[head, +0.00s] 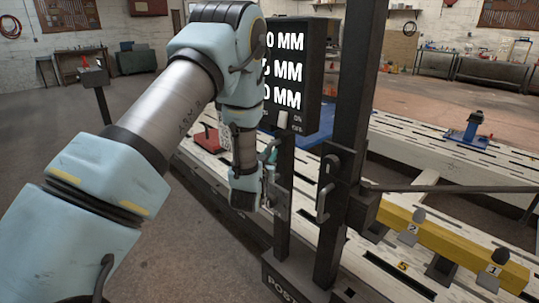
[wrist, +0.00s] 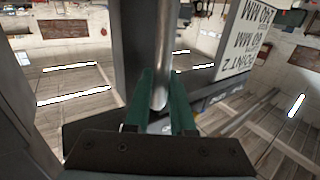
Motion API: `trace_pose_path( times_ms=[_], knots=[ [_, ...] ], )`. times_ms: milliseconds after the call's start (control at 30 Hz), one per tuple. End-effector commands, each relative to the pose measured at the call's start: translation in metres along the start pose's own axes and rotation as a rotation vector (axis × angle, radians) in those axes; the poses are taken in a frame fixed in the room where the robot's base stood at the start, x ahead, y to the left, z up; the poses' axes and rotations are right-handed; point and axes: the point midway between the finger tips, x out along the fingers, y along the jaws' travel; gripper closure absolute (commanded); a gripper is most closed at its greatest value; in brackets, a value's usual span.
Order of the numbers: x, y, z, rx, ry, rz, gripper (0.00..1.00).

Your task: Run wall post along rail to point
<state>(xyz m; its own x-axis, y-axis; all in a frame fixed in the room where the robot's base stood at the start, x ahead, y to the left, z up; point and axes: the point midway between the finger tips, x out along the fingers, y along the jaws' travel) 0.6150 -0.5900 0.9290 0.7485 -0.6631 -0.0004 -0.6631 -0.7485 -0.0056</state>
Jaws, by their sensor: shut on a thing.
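The wall post (head: 350,110) is a tall dark upright on a base lettered "POST" (head: 285,287), right of my arm in the head view. A dark handle (head: 323,203) and a boxy bracket are on it. My gripper (head: 268,172) is beside a thinner dark upright left of the post. In the wrist view my green fingers (wrist: 163,108) are shut on a round metal bar (wrist: 159,75), seemingly a handle of the post assembly. A black display (head: 285,70) shows partly hidden MM readings; it also shows upside down in the wrist view (wrist: 242,40).
A yellow beam (head: 455,245) with numbered clamps extends right of the post. A blue fixture (head: 468,132) stands on the rails farther back. A small stand (head: 95,78) is at the left. Workbenches line the back wall.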

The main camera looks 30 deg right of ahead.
Motion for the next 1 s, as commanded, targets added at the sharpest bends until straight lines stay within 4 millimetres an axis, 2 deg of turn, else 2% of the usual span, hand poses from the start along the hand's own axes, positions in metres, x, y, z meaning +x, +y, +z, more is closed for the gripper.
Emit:
trace_pose_path(
  times_ms=[233, 367, 467, 1000],
  knots=[
    [0.002, -0.003, 0.0, 0.0, 0.002, 0.0, 1.0],
    [0.007, -0.012, 0.001, 0.001, 0.003, -0.004, 1.0],
    [0.014, -0.023, 0.001, 0.002, 0.006, -0.007, 1.0],
    [0.068, -0.109, 0.003, 0.004, 0.006, -0.014, 1.0]
  ],
)
